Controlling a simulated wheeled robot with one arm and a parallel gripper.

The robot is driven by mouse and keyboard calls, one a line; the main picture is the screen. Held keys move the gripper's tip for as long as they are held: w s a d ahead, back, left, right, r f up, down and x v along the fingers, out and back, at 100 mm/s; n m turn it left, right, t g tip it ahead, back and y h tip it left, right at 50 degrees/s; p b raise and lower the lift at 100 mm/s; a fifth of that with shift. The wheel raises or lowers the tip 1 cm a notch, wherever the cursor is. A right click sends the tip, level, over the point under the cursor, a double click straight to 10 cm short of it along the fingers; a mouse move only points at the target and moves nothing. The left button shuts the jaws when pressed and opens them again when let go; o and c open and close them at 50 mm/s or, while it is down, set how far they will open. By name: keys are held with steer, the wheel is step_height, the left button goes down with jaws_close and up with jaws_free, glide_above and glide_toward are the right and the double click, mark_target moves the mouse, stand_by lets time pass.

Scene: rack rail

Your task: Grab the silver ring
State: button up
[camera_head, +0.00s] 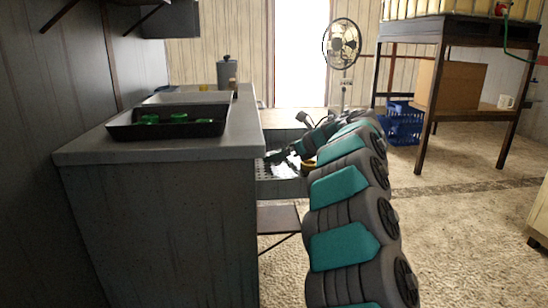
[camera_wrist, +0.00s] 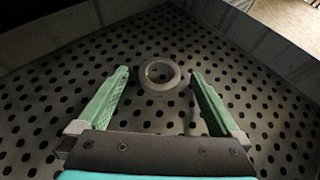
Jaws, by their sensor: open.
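In the wrist view a silver-grey ring (camera_wrist: 146,75) lies flat on a dark perforated surface (camera_wrist: 60,95). My gripper (camera_wrist: 163,78) has its two green fingers spread wide, one to each side of the ring. The ring lies near the level of the fingertips in the picture, apart from both fingers. The gap to it in depth is hard to judge. In the head view my arm reaches away toward a perforated tray (camera_head: 278,172) beyond the counter. The ring cannot be made out there, and my gripper is small and dark.
Grey walls (camera_wrist: 45,42) edge the perforated surface in the wrist view. In the head view a grey counter (camera_head: 235,135) stands left of my arm, with a black tray (camera_head: 125,130) of green items. A small yellow-brown round object (camera_head: 308,165) sits beside my arm.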

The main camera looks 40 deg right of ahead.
steer(key=shift+c, duration=0.4)
steer(key=c, duration=1.3)
steer(key=shift+c, duration=0.2)
steer(key=shift+r, duration=0.2)
